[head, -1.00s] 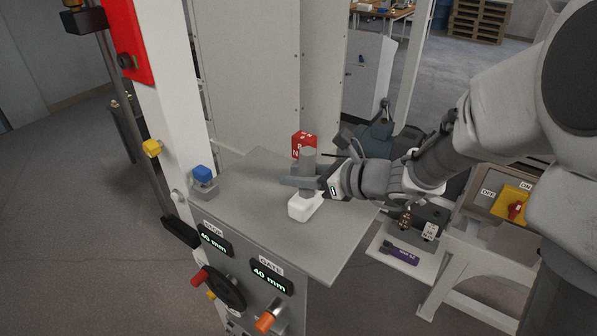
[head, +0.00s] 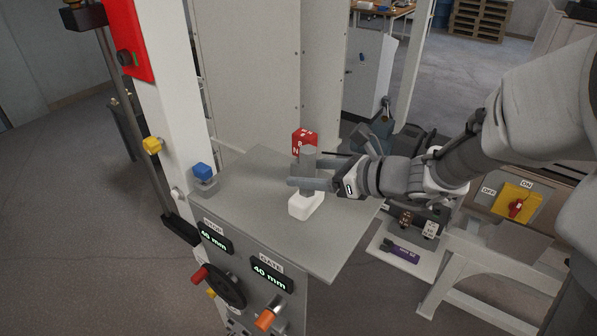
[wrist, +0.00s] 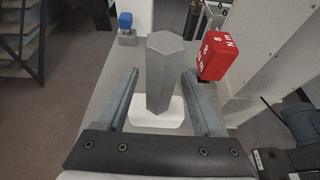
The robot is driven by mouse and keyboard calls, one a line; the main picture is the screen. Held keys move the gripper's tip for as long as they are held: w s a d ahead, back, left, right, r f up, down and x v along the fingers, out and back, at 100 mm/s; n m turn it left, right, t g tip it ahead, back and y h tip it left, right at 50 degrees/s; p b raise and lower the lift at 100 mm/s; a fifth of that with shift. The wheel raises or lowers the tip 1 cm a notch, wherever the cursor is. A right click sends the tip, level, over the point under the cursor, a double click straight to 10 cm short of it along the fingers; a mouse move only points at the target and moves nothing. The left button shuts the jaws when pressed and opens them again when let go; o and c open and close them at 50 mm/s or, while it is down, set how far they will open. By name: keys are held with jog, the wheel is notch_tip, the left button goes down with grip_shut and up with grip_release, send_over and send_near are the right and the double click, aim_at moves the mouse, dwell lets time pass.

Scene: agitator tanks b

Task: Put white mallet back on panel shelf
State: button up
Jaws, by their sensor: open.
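The white mallet stands upright on the grey panel shelf (head: 250,200), its white head (head: 305,206) down and its grey faceted handle (head: 308,160) pointing up. In the wrist view the handle (wrist: 163,75) rises between my two fingers, with the white head (wrist: 155,114) below. My gripper (head: 312,172) is open. Its fingers lie to either side of the handle, with visible gaps in the wrist view (wrist: 160,76). One finger hides part of the handle in the head view.
A red block with white lettering (head: 303,137) stands just behind the mallet. A blue cube on a grey base (head: 204,173) sits at the shelf's left edge. Dials and knobs (head: 267,320) are on the panel front. A white cabinet (head: 250,80) rises behind.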

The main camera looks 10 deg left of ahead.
jog(key=v, duration=0.9)
jog(key=s+d+n+g+h, duration=0.3)
jog(key=s+n+h, duration=0.2)
jog(key=s+n, duration=0.65)
jog(key=s+d+r+n+t+h, duration=0.1)
jog(key=s+d+n+t+h, duration=0.2)
jog(key=d+n+h, duration=0.4)
jog(key=s+d+n, duration=0.1)
jog(key=d+n, duration=0.3)
jog(key=d, duration=0.1)
jog(key=shift+h, duration=0.3)
